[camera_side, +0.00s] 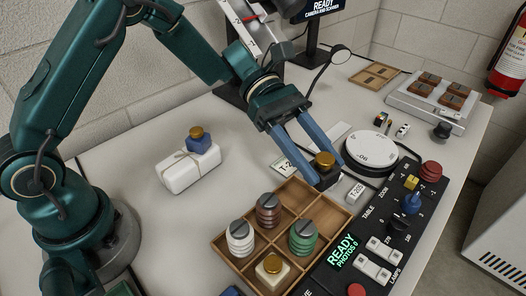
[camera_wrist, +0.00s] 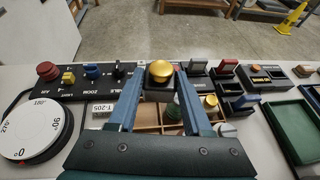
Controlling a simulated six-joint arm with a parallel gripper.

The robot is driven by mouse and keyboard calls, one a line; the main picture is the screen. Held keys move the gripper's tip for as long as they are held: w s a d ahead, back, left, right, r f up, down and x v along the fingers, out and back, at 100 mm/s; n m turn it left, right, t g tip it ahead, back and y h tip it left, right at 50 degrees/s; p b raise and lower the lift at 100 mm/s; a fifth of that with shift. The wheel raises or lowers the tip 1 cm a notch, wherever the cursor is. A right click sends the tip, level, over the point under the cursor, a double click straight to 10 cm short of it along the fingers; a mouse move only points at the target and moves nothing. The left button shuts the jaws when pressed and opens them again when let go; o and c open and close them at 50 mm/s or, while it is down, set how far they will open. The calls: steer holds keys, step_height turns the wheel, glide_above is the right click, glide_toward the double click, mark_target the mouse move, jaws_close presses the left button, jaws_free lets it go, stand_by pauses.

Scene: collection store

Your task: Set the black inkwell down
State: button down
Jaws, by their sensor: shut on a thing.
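The black inkwell (camera_side: 323,180) has a gold cap and a dark square body. My gripper (camera_side: 318,177) is shut on it, with one blue finger on each side. It is upright, at the far right edge of the wooden compartment tray (camera_side: 326,215) in the side view; I cannot tell its exact height. In the wrist view the gold cap of the inkwell (camera_wrist: 160,71) shows between the fingertips of my gripper (camera_wrist: 159,85). The tray holds a white ribbed jar (camera_side: 240,238), a brown jar (camera_side: 268,210), a green jar (camera_side: 303,237) and a cream gold-capped inkwell (camera_side: 272,271). Its far and right compartments look empty.
A round white turntable (camera_side: 369,149) stands close behind the inkwell, with a T-205 label (camera_side: 355,192) beside it. A black control panel (camera_side: 385,235) runs along the right. A blue gold-capped inkwell (camera_side: 199,142) sits on a white block (camera_side: 188,171) at left.

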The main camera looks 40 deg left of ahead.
steer(key=a+n+t, duration=0.1)
steer(key=a+t, duration=0.1)
steer(key=a, duration=1.4)
glide_above(289, 194)
steer(key=shift+n, duration=0.3)
step_height(289, 194, down, 7)
steer(key=shift+f, duration=2.05)
steer(key=shift+f, duration=0.1)
steer(key=shift+c, duration=1.7)
jaws_free()
